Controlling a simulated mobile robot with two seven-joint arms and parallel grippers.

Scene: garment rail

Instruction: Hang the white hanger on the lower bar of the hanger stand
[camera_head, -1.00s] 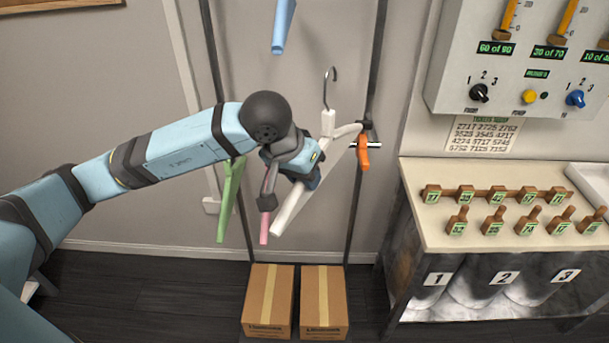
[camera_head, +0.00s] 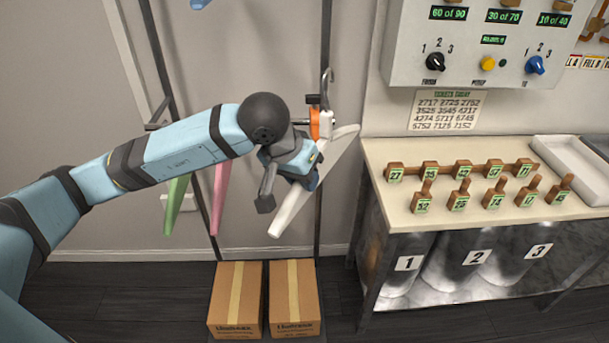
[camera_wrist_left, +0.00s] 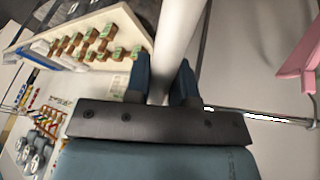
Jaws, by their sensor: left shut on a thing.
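My left gripper (camera_head: 312,160) is shut on the white hanger (camera_head: 292,208) and holds it up in front of the hanger stand's right post. The hanger's grey hook (camera_head: 327,85) points up. In the left wrist view the white hanger (camera_wrist_left: 181,35) runs between the two dark fingers (camera_wrist_left: 162,82). The hanger stand (camera_head: 155,50) has dark posts; its lower bar is mostly hidden behind my arm. A green hanger (camera_head: 176,205) and a pink hanger (camera_head: 220,198) hang at the stand left of the white one. My right gripper is not in view.
An orange part (camera_head: 315,124) shows right behind the white hanger. A blue hanger (camera_head: 199,4) is at the top edge. Two cardboard boxes (camera_head: 235,298) stand on the floor below. A counter (camera_head: 375,150) with wooden tags and a control panel (camera_head: 400,60) are close on the right.

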